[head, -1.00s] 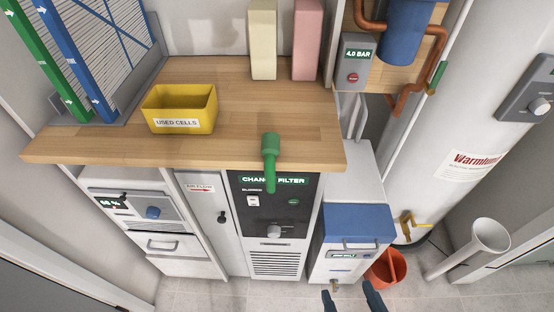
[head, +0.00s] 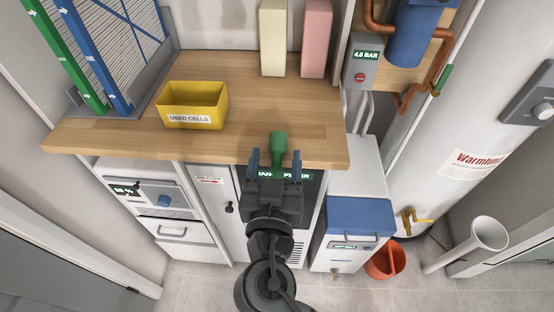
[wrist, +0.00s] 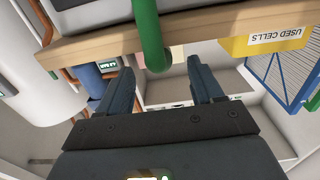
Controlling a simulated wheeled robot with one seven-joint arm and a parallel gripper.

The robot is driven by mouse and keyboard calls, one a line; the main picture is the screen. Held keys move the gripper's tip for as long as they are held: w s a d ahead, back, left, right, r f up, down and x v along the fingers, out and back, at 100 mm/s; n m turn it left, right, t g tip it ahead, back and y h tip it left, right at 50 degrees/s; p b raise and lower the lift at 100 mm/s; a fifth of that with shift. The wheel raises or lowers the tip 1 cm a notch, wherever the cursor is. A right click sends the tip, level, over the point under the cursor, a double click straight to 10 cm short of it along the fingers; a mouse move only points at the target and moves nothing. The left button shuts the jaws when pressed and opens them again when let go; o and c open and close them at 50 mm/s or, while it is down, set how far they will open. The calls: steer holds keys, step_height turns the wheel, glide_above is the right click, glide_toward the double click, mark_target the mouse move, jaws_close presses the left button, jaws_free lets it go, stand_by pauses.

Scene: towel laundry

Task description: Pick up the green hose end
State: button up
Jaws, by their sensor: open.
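The green hose end (head: 278,142) lies at the front edge of the wooden counter and hangs over it. In the wrist view the green hose (wrist: 151,38) drops past the counter edge, and its lower tip sits just beyond and between the fingertips. My gripper (head: 275,154) is open, with one blue-grey finger on each side of the hose in the head view. In the wrist view my gripper (wrist: 156,75) shows empty jaws. I cannot tell whether either finger touches the hose.
The wooden counter (head: 245,110) has its front edge close to my fingers. A yellow "USED CELLS" bin (head: 193,106) stands on it at left. The "CHANGE FILTER" cabinet is partly hidden behind my arm. A blue-topped unit (head: 360,217) and an orange bucket (head: 385,262) are at right.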

mark_target(277, 144)
steer(key=w, duration=0.2)
steer(key=w+p, duration=0.1)
steer(key=shift+w+r+p, duration=0.2)
steer(key=shift+w+p, duration=0.1)
steer(key=shift+w, duration=0.05)
steer(key=shift+w+d+f, duration=0.1)
steer(key=shift+w+f, duration=0.05)
steer(key=shift+w, duration=0.3)
steer(key=shift+c, duration=0.5)
steer(key=c, duration=1)
steer(key=shift+s, duration=0.1)
